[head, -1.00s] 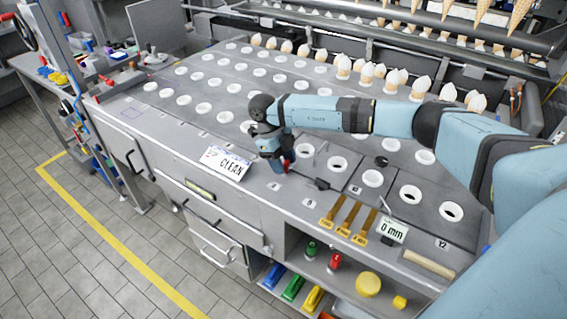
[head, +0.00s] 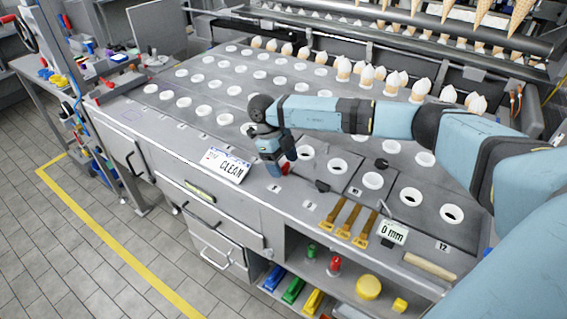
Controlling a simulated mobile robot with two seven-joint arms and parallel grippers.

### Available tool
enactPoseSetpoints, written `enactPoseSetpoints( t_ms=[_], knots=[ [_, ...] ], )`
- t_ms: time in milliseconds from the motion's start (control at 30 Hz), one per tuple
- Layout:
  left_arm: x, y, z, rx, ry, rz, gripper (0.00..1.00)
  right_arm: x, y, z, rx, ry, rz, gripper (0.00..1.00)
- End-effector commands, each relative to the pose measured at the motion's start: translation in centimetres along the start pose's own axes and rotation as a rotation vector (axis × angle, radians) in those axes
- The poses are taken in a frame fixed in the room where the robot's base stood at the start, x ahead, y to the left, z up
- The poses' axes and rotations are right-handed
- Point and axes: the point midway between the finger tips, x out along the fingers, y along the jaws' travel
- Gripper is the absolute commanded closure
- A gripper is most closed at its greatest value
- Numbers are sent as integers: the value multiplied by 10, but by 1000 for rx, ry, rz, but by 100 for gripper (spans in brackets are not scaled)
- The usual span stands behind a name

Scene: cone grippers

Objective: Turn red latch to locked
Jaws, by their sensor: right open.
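A small red part, likely the red latch (head: 286,168), shows at the front edge of the grey table top (head: 330,205), just right of my right gripper. My right gripper (head: 274,172) points down beside it, low over the table. It is open. The fingers and arm hide part of the red piece, so I cannot tell its angle or whether they touch it. My left gripper is not in view.
A white CLEAN sign (head: 226,165) lies left of the gripper. A black-ended tool (head: 321,185), several brown strips (head: 348,219) and a 0 mm display (head: 393,232) lie to the right. Rows of white rings (head: 372,180) cover the table.

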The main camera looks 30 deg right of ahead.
Motion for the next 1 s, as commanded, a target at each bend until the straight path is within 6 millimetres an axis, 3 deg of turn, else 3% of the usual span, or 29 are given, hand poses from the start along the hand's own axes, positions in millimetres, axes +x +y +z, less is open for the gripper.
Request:
enactPoseSetpoints(
  t_ms=[600, 767, 1000],
  knots=[
    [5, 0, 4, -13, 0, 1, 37, -120, 0, 0, 1, -3, -2, 28],
    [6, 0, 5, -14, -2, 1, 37, -132, 0, 0, 1, -2, 0, 28],
    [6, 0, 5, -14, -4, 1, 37, -134, 0, 0, 0, 0, 0, 28]
  ],
)
